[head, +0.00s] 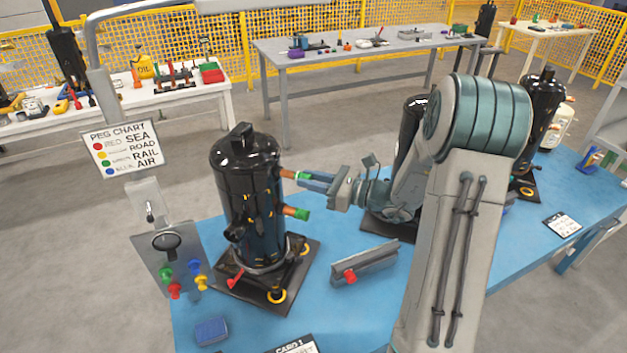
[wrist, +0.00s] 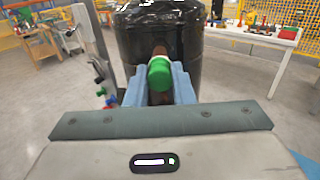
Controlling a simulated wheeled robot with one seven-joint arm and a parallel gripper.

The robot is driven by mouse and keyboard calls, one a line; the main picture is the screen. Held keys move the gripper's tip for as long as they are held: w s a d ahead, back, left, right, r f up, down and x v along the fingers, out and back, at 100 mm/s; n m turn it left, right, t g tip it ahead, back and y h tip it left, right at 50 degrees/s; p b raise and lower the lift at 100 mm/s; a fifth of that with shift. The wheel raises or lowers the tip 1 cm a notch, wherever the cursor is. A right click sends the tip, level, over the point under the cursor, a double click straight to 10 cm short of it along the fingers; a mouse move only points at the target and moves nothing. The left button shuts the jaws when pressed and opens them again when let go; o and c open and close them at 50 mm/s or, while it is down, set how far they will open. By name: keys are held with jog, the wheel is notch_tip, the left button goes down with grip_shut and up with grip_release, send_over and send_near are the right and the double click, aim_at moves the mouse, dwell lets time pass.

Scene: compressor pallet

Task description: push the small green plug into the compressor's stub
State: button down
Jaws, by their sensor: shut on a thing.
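The black compressor (head: 245,200) stands upright on a dark base plate on the blue table, and it fills the top middle of the wrist view (wrist: 205,60). Its upper copper stub (head: 287,174) points right, towards my gripper (head: 304,179). My blue fingers are shut on the small green plug (wrist: 159,74), which lies between them in line with the stub (wrist: 160,51). The plug's far end meets or nearly meets the stub; I cannot tell how deep it sits. In the head view the fingers mostly hide it.
A lower stub below carries another green plug (head: 301,214). A grey holder with a red plug (head: 349,276) lies in front of my gripper. A panel with coloured pegs (head: 173,260) and a peg chart (head: 122,148) stand left. Other black compressors stand right, behind my arm.

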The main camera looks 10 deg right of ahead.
jog(key=shift+w+a, duration=0.3)
jog(key=shift+a, duration=0.05)
dwell(0.4)
jog(key=c, duration=1.2)
grip_release()
jog(key=shift+o, duration=0.2)
jog(key=b+v, duration=0.3)
jog(key=v, duration=1)
jog(key=s+a+n+g+h, duration=0.4)
jog(key=s+a+n+g, duration=0.5)
jog(key=s+a+n, duration=0.15)
jog(key=s+d+n+t+h, duration=0.1)
jog(key=s+n+t+h, duration=0.1)
jog(key=s+n+h, duration=0.7)
jog(key=r+n+h, duration=0.1)
jog(key=n+h, duration=0.1)
jog(key=n, duration=0.3)
jog(key=shift+d, duration=0.35)
